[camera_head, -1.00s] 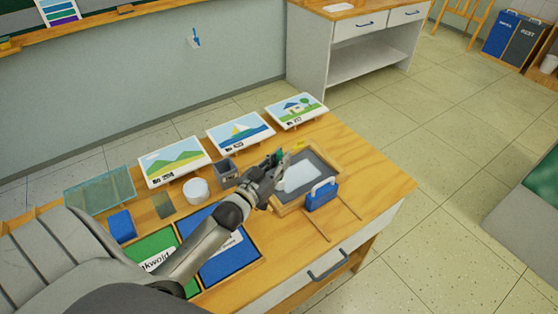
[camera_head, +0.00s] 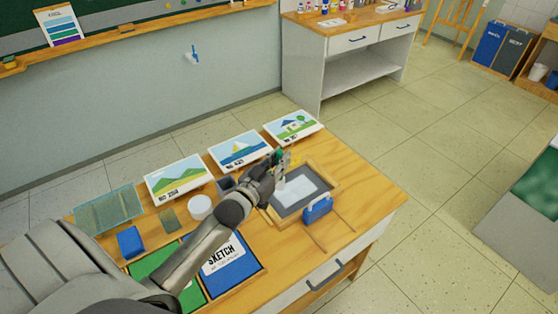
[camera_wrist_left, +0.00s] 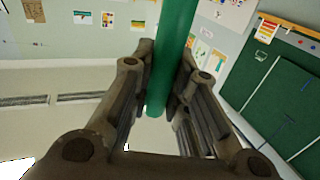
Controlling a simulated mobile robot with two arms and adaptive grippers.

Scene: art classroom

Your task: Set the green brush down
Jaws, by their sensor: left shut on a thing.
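My left gripper (camera_head: 282,160) is shut on the green brush (camera_head: 277,156), above the back left part of the grey tray on the table. In the left wrist view, the brush's thick green handle (camera_wrist_left: 172,55) stands between the two fingers (camera_wrist_left: 165,105). The brush's lower end is hidden in the head view, so I cannot tell whether it touches anything. My right gripper is not in view.
The wood-framed grey tray (camera_head: 330,187) holds a pale sheet; a blue block with a handle (camera_head: 317,209) stands at its front. A dark cup (camera_head: 224,184), partly hidden, and a white pot (camera_head: 200,207) are left of the gripper. Picture cards (camera_head: 240,148) line the back.

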